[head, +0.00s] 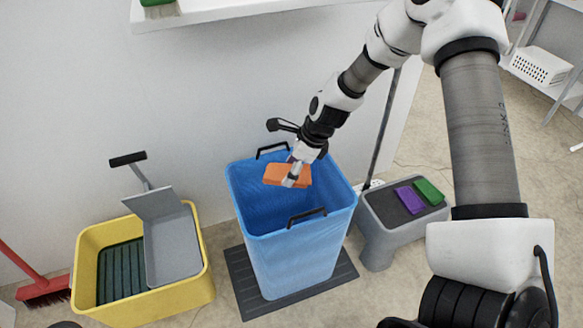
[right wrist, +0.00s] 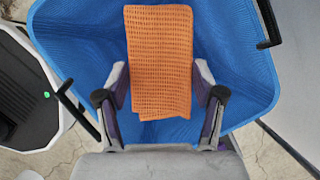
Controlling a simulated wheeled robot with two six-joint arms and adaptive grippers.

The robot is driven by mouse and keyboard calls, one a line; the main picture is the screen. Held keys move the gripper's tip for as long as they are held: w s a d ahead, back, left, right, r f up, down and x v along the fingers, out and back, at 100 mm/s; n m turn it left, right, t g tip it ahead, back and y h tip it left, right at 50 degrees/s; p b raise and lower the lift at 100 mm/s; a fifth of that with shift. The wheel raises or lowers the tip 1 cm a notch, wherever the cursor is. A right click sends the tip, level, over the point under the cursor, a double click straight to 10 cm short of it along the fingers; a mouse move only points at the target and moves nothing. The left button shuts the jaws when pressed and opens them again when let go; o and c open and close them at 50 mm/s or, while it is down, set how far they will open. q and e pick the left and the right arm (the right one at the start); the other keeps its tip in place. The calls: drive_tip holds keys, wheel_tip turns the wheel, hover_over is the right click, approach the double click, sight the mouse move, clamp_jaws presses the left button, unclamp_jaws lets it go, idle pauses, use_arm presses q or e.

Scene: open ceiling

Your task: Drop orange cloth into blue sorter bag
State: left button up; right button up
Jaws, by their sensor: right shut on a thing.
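The orange cloth (head: 287,175) is held in my right gripper (head: 295,174), over the open mouth of the blue sorter bag (head: 300,243). In the right wrist view the folded, waffle-textured cloth (right wrist: 159,62) lies between the two fingers of the gripper (right wrist: 160,100), with the blue bag's inside (right wrist: 80,40) behind it. The bag stands upright with black handles on its rim. I cannot tell how far the cloth is below the rim. My left gripper is not in view.
A yellow bucket (head: 165,300) with a grey wringer stands left of the bag. A grey step stool (head: 385,221) with a purple cloth (head: 409,200) and a green cloth (head: 429,191) stands right. A red broom (head: 42,289) is at far left. A wall is behind.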

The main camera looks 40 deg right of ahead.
drive_tip(key=o, duration=1.2)
drive_tip(key=v, duration=1.2)
drive_tip(key=shift+a, duration=0.1)
